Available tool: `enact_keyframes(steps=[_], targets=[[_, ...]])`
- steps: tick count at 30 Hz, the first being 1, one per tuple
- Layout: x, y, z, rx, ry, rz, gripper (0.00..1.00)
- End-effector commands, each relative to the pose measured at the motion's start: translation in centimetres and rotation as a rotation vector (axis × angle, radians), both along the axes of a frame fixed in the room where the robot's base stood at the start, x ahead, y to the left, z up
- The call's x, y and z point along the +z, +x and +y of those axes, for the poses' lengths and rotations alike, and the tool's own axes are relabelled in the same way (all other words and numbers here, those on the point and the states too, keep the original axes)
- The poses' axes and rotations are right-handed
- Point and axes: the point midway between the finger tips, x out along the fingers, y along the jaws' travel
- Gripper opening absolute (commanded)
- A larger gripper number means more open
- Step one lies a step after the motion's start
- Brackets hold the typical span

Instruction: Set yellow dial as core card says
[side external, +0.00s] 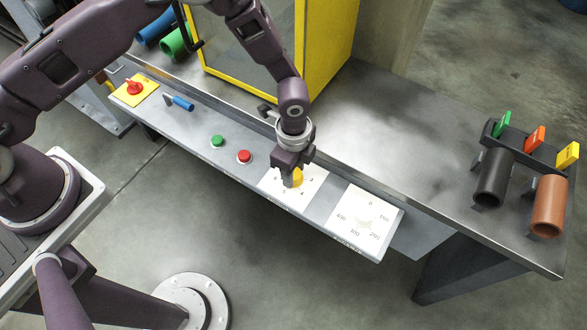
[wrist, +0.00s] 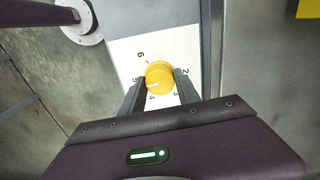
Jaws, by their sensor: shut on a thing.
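The yellow dial (side external: 297,177) sits on a white numbered plate (side external: 280,194) on the sloped front panel. In the wrist view the dial (wrist: 160,76) is between my two fingers, and its pale line points down-left, roughly towards 5 and 4. My gripper (side external: 292,174) is shut on the dial from above; it also shows in the wrist view (wrist: 160,87). Fingers hide part of the plate. Green (side external: 503,124), orange (side external: 535,138) and yellow (side external: 567,155) cards stand in a dark rack at the right; their writing is unreadable.
A white dial plate (side external: 362,221) marked in hundreds lies right of the yellow dial. Red (side external: 244,156) and green (side external: 217,141) buttons, a blue-handled lever (side external: 183,103) and a red knob (side external: 134,87) lie left.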

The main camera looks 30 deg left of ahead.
Motion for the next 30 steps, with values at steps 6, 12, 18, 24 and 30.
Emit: enact_keyframes(steps=[6,12,18,24,30], targets=[[0.08,0.1,-0.03,-0.039,-0.001,-0.002,0.0],[0.08,0.09,-0.03,-0.047,-0.001,-0.002,0.0],[0.07,0.09,-0.03,-0.046,-0.001,-0.002,0.0],[0.05,0.07,-0.02,-0.045,-0.001,-0.002,0.6],[0.02,0.03,-0.01,-0.045,0.0,-0.001,0.6]])
